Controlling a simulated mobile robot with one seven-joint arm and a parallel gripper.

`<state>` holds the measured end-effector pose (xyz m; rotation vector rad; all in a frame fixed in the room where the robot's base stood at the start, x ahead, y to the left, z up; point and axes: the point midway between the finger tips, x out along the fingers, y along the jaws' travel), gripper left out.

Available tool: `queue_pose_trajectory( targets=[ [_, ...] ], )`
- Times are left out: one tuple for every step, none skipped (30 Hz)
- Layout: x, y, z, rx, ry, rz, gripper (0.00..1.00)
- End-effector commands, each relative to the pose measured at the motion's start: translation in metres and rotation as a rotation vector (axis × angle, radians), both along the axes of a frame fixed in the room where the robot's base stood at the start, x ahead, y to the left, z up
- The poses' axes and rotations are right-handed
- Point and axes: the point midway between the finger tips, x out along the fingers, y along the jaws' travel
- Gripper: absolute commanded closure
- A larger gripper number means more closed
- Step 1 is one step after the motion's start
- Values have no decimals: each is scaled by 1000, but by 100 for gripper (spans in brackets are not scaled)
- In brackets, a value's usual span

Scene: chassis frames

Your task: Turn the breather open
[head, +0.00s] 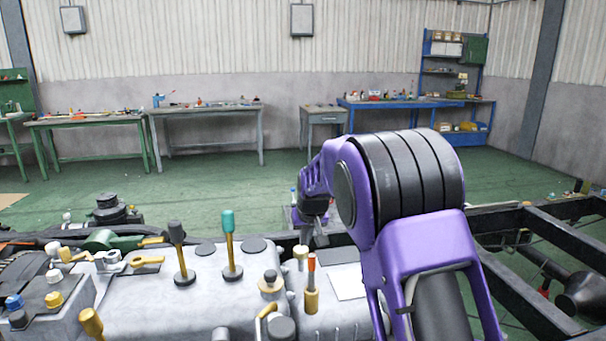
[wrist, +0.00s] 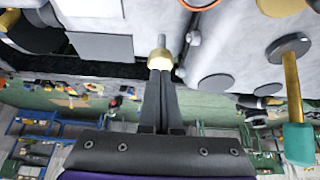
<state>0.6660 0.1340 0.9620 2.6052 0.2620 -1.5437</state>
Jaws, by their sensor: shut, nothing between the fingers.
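A small brass fitting with a pale top (head: 300,252), which may be the breather, stands upright on the grey housing (head: 205,300). In the wrist view a brass fitting (wrist: 160,60) with a thin grey stem shows right at my fingertips. My gripper (wrist: 160,76) is shut, its two dark fingers together with nothing between them. I cannot tell whether the tips touch the fitting. In the head view my gripper (head: 306,238) points down just behind the fitting, partly hidden by its small size and my arm.
A teal-handled lever (head: 228,240) and a dark-knobbed lever (head: 180,255) stand to the left on the housing. A red-topped brass fitting (head: 311,285) stands close in front. Black frame rails (head: 535,305) lie to the right. Workbenches line the far wall.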

Motion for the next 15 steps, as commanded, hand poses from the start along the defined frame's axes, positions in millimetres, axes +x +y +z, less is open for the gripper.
queue_pose_trajectory(
  targets=[
    [0, 0, -12, 0, 2, 0, 100],
    [0, 0, -16, 0, 2, 0, 100],
    [0, 0, -22, 0, 2, -1, 100],
    [0, 0, -26, 0, 2, -1, 100],
    [0, 0, -29, 0, 3, -1, 100],
    [0, 0, -34, 0, 3, -1, 100],
    [0, 0, -38, 0, 3, -1, 100],
    [0, 0, -41, 0, 2, 0, 100],
    [0, 0, -41, -1, 3, 0, 100],
    [-1, -1, -43, -1, 4, 0, 100],
    [0, -1, -45, -1, 3, 0, 100],
    [0, -1, -47, -1, 2, 0, 100],
    [0, -1, -48, -1, 1, 0, 100],
    [0, -1, -49, -1, 1, 0, 100],
    [0, -1, -49, -1, 0, 0, 100]
  ],
)
